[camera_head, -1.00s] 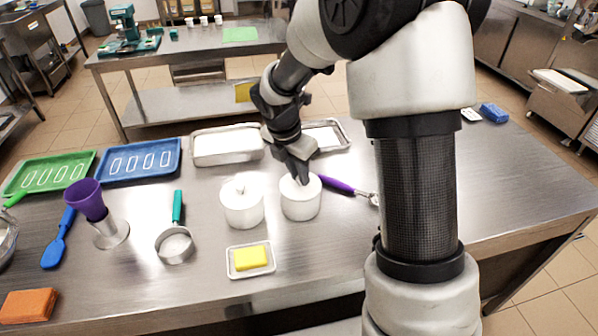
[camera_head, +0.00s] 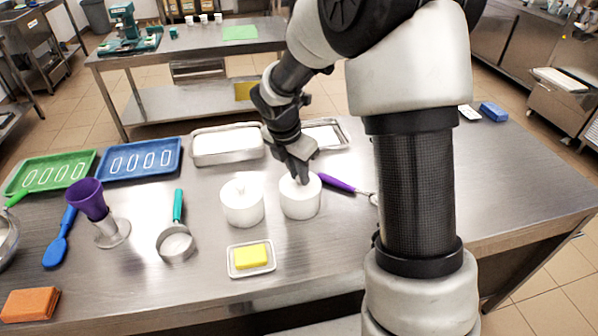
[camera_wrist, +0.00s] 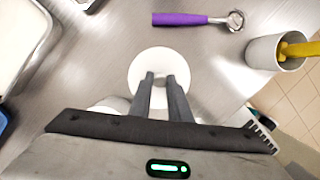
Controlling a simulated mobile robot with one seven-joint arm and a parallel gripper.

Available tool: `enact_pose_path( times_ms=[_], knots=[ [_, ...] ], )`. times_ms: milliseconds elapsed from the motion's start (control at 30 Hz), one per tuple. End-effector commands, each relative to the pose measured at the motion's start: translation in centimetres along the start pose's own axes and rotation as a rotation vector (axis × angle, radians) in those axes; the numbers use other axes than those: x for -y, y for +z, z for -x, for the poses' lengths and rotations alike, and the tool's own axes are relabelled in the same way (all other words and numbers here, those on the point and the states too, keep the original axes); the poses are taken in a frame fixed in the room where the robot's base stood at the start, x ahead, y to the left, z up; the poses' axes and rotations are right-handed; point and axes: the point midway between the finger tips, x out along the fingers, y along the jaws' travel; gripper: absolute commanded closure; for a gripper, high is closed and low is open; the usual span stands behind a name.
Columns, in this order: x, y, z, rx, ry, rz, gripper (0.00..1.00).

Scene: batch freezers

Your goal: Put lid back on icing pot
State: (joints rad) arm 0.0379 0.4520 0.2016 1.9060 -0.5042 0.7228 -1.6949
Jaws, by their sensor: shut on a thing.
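Two white pots stand side by side on the steel table. My gripper (camera_head: 299,178) points down over the right pot (camera_head: 300,202). In the wrist view my gripper (camera_wrist: 160,82) is shut on the small knob of a round white lid (camera_wrist: 148,66). The lid appears to sit at the top of the right pot; I cannot tell whether it is fully seated. The left pot (camera_head: 242,205) has a lid with a knob on it. No label shows which pot holds icing.
A purple-handled tool (camera_head: 340,183) lies just right of the right pot. A small tray with a yellow block (camera_head: 251,255) is in front. A metal tray (camera_head: 226,158) lies behind. The table's right side is mostly clear.

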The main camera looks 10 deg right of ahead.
Motion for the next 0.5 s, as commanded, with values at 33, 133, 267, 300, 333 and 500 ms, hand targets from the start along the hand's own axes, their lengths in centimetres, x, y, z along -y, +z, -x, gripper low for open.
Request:
enact_pose_path(
  times_ms=[33, 133, 267, 300, 333, 500],
  knots=[
    [0.01, -0.01, -0.02, 0.000, 0.000, 0.000, 1.00],
    [0.01, -0.01, -0.02, 0.000, 0.000, 0.000, 1.00],
    [0.01, -0.01, -0.01, 0.000, 0.000, 0.000, 0.70],
    [0.01, -0.01, -0.01, 0.000, -0.001, 0.000, 0.63],
    [0.01, -0.01, -0.01, 0.000, -0.001, 0.000, 0.61],
    [0.01, 0.00, -0.01, 0.000, -0.001, 0.000, 0.61]
  ],
)
